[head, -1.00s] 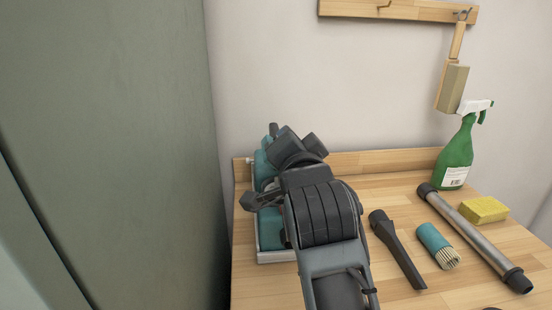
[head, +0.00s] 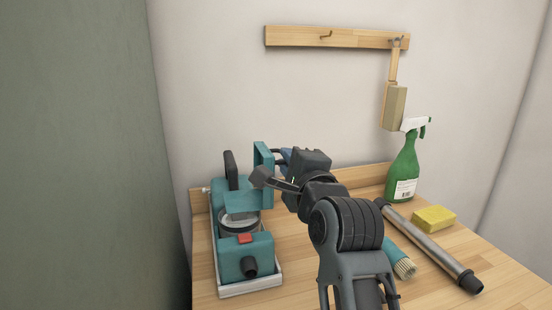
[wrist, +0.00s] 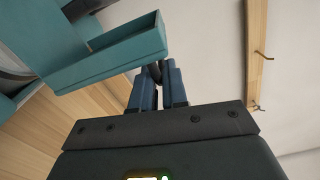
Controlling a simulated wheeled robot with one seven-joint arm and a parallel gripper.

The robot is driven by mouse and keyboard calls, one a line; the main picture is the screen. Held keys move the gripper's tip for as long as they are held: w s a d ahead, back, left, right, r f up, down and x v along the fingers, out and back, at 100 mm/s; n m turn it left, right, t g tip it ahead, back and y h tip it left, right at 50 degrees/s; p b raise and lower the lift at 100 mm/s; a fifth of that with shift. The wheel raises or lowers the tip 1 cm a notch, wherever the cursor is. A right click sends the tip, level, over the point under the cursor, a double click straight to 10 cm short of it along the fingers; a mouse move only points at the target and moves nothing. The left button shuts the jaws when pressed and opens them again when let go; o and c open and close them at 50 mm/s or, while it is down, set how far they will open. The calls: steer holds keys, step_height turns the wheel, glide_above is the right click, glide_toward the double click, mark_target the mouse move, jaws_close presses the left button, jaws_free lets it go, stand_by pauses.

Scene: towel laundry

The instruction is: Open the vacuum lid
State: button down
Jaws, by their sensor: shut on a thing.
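The teal vacuum (head: 247,255) sits at the left of the wooden counter, with a red button and a dark nozzle at its front. Its teal lid (head: 262,160) is swung up and stands about upright at the body's right side, and a round opening (head: 238,222) shows in the body. My gripper (head: 285,157) is to the right of the lid, its blue fingers shut on the lid's dark handle. In the wrist view the lid (wrist: 105,55) is at upper left, and my gripper (wrist: 157,84) closes around the handle; the exact contact is partly hidden.
A pale tray (head: 250,287) holds the vacuum. To the right lie a teal brush (head: 400,260), a metal tube (head: 430,243) and a yellow sponge (head: 434,217). A green spray bottle (head: 402,170) stands behind. A hook rail (head: 340,38) is on the wall; a green-grey panel (head: 75,150) rises at left.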

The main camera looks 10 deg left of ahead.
steer(key=shift+w+d+f+m, duration=0.3)
steer(key=shift+d+m, duration=0.3)
steer(key=shift+m, duration=0.25)
steer(key=shift+w+d+f+m, duration=0.3)
steer(key=shift+d+m, duration=0.25)
steer(key=shift+m, duration=0.3)
steer(key=c, duration=1.2)
jaws_free()
steer(key=shift+f, duration=0.1)
steer(key=shift+s, duration=0.15)
steer(key=v, duration=0.7)
steer(key=shift+s+d+b, duration=0.2)
steer(key=shift+s+b, duration=0.05)
steer(key=shift+b, duration=0.05)
